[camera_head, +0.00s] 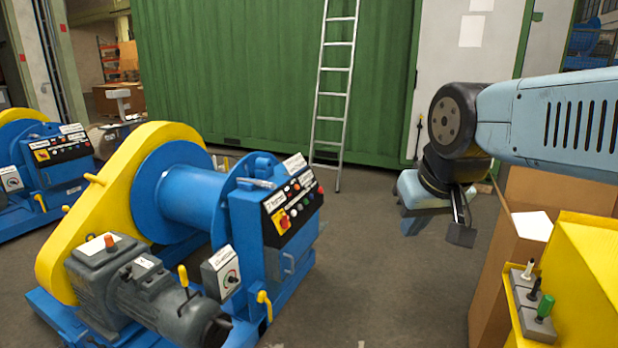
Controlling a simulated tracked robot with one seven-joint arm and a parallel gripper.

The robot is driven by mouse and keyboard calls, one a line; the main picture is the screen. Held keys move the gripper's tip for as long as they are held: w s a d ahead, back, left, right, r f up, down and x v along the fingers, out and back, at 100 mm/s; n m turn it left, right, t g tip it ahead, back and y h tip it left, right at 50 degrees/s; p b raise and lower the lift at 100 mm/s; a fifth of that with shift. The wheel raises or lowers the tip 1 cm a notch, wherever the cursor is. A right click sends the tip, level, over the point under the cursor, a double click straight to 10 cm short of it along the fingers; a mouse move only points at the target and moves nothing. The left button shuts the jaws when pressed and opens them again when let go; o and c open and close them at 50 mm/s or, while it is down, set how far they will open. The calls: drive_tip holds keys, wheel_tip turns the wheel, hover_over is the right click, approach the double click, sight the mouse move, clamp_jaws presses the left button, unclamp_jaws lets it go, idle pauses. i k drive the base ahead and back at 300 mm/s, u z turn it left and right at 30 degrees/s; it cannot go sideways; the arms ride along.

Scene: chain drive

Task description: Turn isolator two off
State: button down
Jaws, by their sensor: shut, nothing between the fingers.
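A blue and yellow drum machine (190,200) stands left of centre. Its sloped black panel (292,205) has a red-on-yellow rotary switch (283,221) at the lower left and several buttons. A grey box with a dial (221,272) is mounted in front of it. A second similar machine at the far left has its own panel (62,148) with a red-on-yellow switch (41,155). I cannot read which one is isolator two, nor the switch positions. My gripper (461,235) is shut and empty, hanging right of the near machine, well apart from its panel.
A yellow stand (585,270) at the right carries a grey block with several levers (532,300), beside cardboard boxes (500,265). A ladder (335,90) leans on the green container (230,70). Floor between machine and stand is clear.

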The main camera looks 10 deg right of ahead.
sight(284, 221)
drive_tip(key=z, duration=0.5)
drive_tip(key=i, duration=2.05)
drive_tip(key=u, duration=0.7)
drive_tip(key=i, duration=0.95)
drive_tip(key=k, duration=0.5)
drive_tip(key=u, duration=0.2)
